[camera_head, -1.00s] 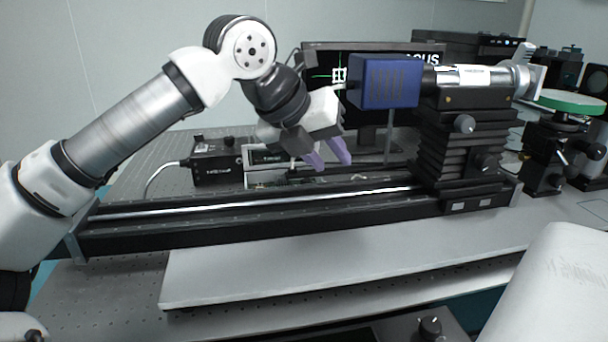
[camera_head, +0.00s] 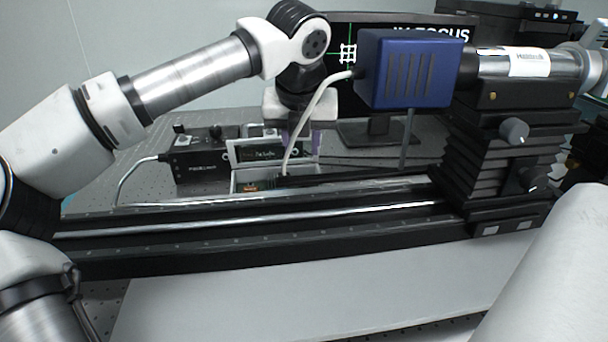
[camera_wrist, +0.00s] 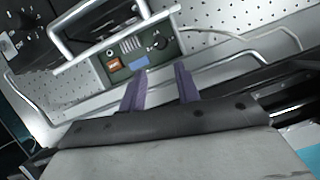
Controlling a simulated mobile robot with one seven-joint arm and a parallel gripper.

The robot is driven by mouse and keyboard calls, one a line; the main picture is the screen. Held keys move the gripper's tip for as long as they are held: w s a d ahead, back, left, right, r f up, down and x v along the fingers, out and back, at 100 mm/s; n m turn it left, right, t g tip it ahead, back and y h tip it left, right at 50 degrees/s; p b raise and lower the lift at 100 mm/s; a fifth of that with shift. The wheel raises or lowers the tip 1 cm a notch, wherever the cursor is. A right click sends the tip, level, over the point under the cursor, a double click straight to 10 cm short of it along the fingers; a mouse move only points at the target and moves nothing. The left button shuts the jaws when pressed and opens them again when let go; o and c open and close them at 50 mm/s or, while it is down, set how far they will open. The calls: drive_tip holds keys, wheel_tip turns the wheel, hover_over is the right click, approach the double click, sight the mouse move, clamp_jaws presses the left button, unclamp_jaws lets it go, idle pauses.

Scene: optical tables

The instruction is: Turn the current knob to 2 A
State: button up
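The power unit (camera_head: 262,152), a light-framed box with a dark panel, stands behind the black rail. In the wrist view its greenish panel (camera_wrist: 118,70) shows an orange part, a blue part and a dark round knob (camera_wrist: 160,43). I cannot read the knob's label or setting. My gripper (camera_head: 303,150) points down beside the unit's right part, partly behind a pale cable. In the wrist view my gripper (camera_wrist: 162,72) has its two purple fingers apart, with nothing between them. The knob lies beyond the fingertips, with no contact visible.
The long black rail (camera_head: 250,222) runs in front of the unit. A blue box (camera_head: 408,70) on a post stands right of my gripper, with a monitor (camera_head: 349,110) behind. A black control box (camera_head: 197,162) stands left of the unit.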

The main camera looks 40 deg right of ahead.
sight(302, 181)
drive_tip(key=x, duration=1.1)
drive_tip(key=shift+d+f+p, duration=0.1)
drive_tip(key=shift+f+p, duration=0.05)
drive_tip(key=shift+p, duration=0.15)
drive_tip(key=shift+c, duration=0.4)
clamp_jaws()
drive_tip(key=shift+w+m+g+h+b, duration=0.1)
drive_tip(key=shift+m+g+h+b, duration=0.4)
drive_tip(key=shift+m, duration=0.9)
drive_tip(key=shift+o, duration=0.4)
unclamp_jaws()
drive_tip(key=v, duration=1.4)
